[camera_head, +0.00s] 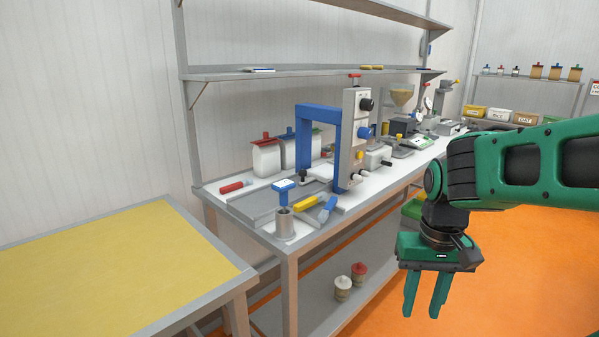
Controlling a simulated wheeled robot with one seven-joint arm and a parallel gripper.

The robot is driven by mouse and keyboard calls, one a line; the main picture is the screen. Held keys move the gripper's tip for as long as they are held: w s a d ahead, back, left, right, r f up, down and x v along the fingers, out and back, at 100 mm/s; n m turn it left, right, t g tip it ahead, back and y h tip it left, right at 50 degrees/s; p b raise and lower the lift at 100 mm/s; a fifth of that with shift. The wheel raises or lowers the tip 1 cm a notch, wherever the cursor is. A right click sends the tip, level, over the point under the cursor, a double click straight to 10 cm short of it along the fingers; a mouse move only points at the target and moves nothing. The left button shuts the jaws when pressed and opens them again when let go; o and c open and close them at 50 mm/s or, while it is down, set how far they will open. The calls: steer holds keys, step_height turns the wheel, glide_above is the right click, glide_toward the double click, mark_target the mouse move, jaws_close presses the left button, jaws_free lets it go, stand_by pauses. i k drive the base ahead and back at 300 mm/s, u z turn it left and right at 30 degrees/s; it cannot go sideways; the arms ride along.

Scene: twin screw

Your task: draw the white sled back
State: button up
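My gripper (425,303) is green and hangs fingers down at the right, in front of the bench. Its two fingers are apart, with nothing between them. A low white plate with a black knob, which looks like the white sled (318,173), sits on the bench under the blue arch (318,108). The arch and the upright panel partly hide it. A grey rail or bed (257,205) runs near it toward the bench's near end. My gripper is well apart from the sled, to its right and nearer the camera.
The upright panel (352,135) with knobs stands beside the arch. White canisters (267,158) stand behind. A metal cup (284,222), blue-topped piece (284,188) and coloured-handled tools (310,201) crowd the near end. A yellow-topped table (110,265) is at left; orange floor is clear at right.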

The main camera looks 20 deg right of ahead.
mark_target(323, 173)
steer(key=i, duration=1)
